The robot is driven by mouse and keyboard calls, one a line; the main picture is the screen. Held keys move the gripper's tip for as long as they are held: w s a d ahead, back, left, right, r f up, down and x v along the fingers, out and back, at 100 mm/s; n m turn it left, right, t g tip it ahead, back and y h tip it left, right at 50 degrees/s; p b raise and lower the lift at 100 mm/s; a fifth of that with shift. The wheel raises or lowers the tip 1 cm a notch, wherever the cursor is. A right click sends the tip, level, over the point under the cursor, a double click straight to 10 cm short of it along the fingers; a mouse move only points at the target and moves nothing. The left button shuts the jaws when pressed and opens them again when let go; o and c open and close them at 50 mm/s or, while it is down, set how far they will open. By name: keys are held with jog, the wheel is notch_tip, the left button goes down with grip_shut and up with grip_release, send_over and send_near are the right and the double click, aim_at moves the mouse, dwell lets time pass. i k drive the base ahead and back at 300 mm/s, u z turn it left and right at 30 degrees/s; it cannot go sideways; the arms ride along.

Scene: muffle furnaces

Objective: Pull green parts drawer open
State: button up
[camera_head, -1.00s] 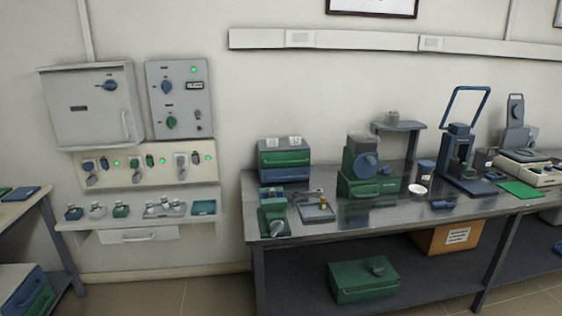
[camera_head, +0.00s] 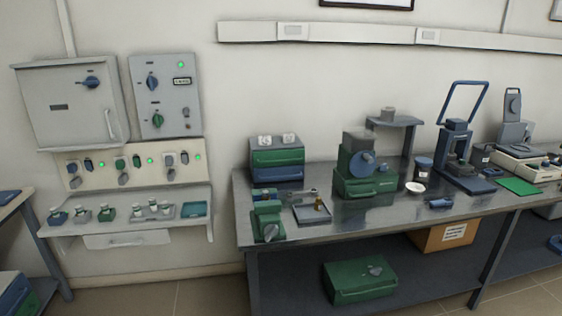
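A small drawer cabinet stands at the back left of the metal bench. It has a green drawer (camera_head: 278,158) above a blue drawer (camera_head: 278,174), and both look shut. Two small white items sit on its grey top. A second cabinet with blue and green fronts (camera_head: 18,297) is partly cut off at the lower left edge. I cannot tell which green drawer is the parts drawer. My gripper is not in this view.
The metal bench (camera_head: 330,232) also holds a green vise (camera_head: 267,221), a shallow tray (camera_head: 311,215) and a green-based machine (camera_head: 366,184). A green box (camera_head: 360,280) lies on the lower shelf. Wall panels and a small shelf (camera_head: 75,229) are at left.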

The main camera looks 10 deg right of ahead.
aim_at(277, 153)
jog(key=z, duration=0.3)
jog(key=k, duration=0.65)
jog(key=u, duration=1.3)
jog(key=i, duration=1.25)
jog(key=u, duration=0.05)
